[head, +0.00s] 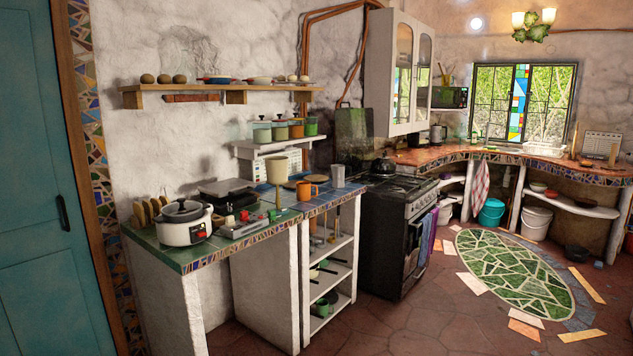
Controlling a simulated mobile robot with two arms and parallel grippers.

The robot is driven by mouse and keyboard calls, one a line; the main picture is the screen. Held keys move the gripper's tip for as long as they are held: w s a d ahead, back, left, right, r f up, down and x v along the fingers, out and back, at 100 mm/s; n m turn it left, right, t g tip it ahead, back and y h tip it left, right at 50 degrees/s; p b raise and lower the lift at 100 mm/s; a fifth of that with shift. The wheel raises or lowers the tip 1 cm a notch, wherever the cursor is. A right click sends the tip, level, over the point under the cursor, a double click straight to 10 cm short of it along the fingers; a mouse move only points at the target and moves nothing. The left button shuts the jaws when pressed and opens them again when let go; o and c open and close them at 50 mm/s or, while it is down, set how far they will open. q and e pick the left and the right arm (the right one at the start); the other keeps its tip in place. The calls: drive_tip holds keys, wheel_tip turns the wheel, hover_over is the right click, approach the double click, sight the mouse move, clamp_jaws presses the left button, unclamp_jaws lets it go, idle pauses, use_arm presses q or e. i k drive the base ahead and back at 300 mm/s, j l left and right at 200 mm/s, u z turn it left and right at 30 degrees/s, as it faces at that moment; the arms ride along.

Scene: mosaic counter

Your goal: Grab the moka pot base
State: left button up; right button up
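No complete moka pot can be made out from here. A small grey metal vessel (337,175) stands upright on the blue-tiled counter (326,199), near the stove; it may be the moka pot base, but it is too small to tell. An orange mug (305,191) stands to its left on the same counter. Neither of my grippers is in view.
A white rice cooker (184,225) and a kitchen scale (244,227) stand on the green-tiled counter to the left. A black stove (390,240) adjoins the counter's right. The floor (395,325) in front is mostly open, with loose tiles around a green mosaic (512,270).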

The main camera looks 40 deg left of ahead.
sight(336, 184)
drive_tip(key=i+j, duration=0.6)
drive_tip(key=i, duration=0.2)
